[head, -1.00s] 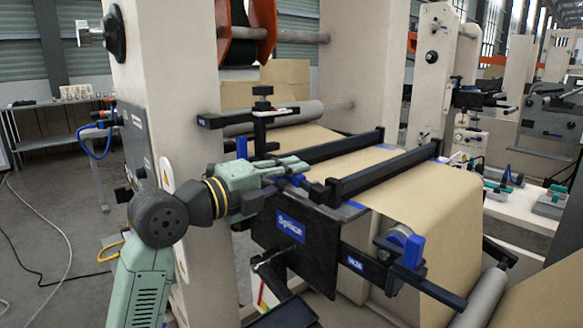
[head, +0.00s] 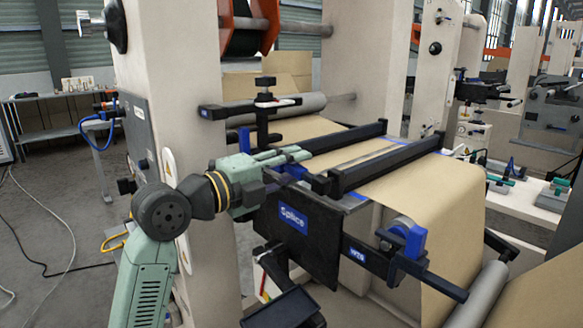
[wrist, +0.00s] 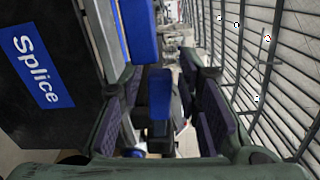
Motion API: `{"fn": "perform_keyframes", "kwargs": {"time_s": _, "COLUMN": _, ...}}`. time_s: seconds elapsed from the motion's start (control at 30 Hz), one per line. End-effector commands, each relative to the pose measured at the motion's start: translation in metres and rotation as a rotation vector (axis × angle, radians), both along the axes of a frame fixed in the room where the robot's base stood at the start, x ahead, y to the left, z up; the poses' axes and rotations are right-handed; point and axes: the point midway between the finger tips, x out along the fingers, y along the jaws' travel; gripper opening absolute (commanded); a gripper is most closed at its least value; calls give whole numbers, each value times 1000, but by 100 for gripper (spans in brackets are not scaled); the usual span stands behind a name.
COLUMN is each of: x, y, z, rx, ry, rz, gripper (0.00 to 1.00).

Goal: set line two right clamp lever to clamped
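The splice table, with a blue Splice label (head: 293,218), stands in front of me. Two dark clamp bars cross its brown web. My gripper (head: 290,162) is at the table's left side, by the near end of the left bar. In the wrist view my gripper (wrist: 168,88) is open, with a blue lever (wrist: 159,93) between its finger pads. Gaps show on both sides, so the lever is not gripped. In the head view my fingers partly hide this area. I cannot tell which lever is line two right.
A tall cream machine column (head: 165,70) stands close behind my arm. A dark post with a knob (head: 264,82) rises beyond my gripper. A black tray (head: 283,308) sticks out below the Splice panel. Open floor lies at the left, with loose cables.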

Motion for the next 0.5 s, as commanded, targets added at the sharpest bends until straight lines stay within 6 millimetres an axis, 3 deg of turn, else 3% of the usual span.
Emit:
{"fn": "perform_keyframes", "kwargs": {"time_s": 0.33, "x": -1, "y": 0, "z": 0, "rx": 1, "ry": 0, "rz": -1, "gripper": 37}}
{"fn": "perform_keyframes", "kwargs": {"time_s": 0.5, "x": -11, "y": 12, "z": 0, "rx": 1, "ry": 1, "rz": 2, "gripper": 37}}
